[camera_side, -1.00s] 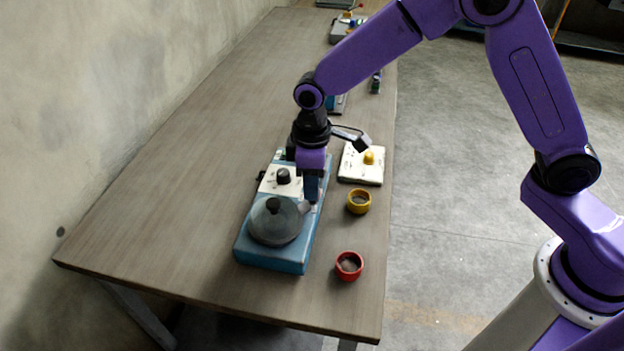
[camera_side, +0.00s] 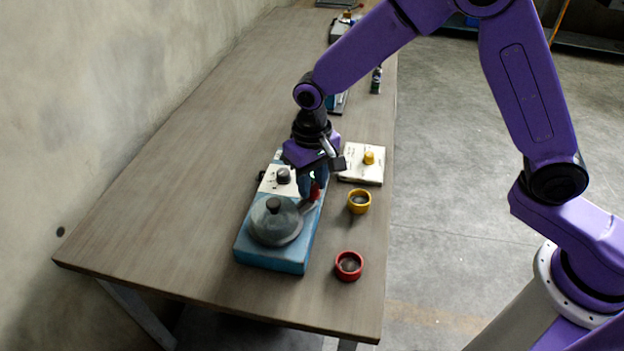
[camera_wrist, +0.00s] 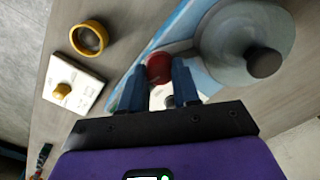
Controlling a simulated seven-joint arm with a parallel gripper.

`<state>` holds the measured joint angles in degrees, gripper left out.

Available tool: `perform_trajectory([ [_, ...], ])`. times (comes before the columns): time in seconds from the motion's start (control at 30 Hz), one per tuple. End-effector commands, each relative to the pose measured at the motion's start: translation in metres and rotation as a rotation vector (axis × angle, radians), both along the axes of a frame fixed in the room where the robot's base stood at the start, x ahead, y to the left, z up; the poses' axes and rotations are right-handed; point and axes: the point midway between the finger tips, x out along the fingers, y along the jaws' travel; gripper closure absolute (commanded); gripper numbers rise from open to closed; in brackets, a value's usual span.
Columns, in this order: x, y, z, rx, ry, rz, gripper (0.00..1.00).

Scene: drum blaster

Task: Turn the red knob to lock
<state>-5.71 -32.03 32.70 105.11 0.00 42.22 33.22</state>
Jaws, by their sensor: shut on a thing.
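The red knob (camera_side: 316,191) is on the right part of the blue machine (camera_side: 270,262), beside the grey domed lid. It also shows in the wrist view (camera_wrist: 159,67), between the tips of my gripper's fingers. My gripper (camera_side: 314,187) points down over the machine and is shut on the red knob. In the wrist view my gripper (camera_wrist: 158,85) has one blue finger on each side of the knob. In the side view the fingers hide part of the knob.
The grey domed lid (camera_side: 275,228) with a black handle is close to my gripper. A black dial (camera_side: 283,176) sits on a white panel. A yellow ring (camera_side: 359,201), a red ring (camera_side: 349,266) and a white box (camera_side: 362,164) with a yellow knob stand to the right. The table's left part is clear.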

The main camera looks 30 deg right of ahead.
Motion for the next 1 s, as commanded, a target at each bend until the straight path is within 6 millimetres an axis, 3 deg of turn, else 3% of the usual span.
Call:
perform_trajectory([
  [0.77, 0.0006, 0.0003, 0.0008, 0.002, -0.002, -0.097, 0.99],
  [0.8, 0.0006, 0.0003, 0.0008, 0.002, -0.002, -0.097, 0.56],
  [0.83, 0.0005, 0.0002, 0.0008, 0.002, -0.002, -0.096, 0.46],
  [1.0, 0.0004, 0.0002, 0.0005, 0.001, -0.001, -0.095, 0.43],
])
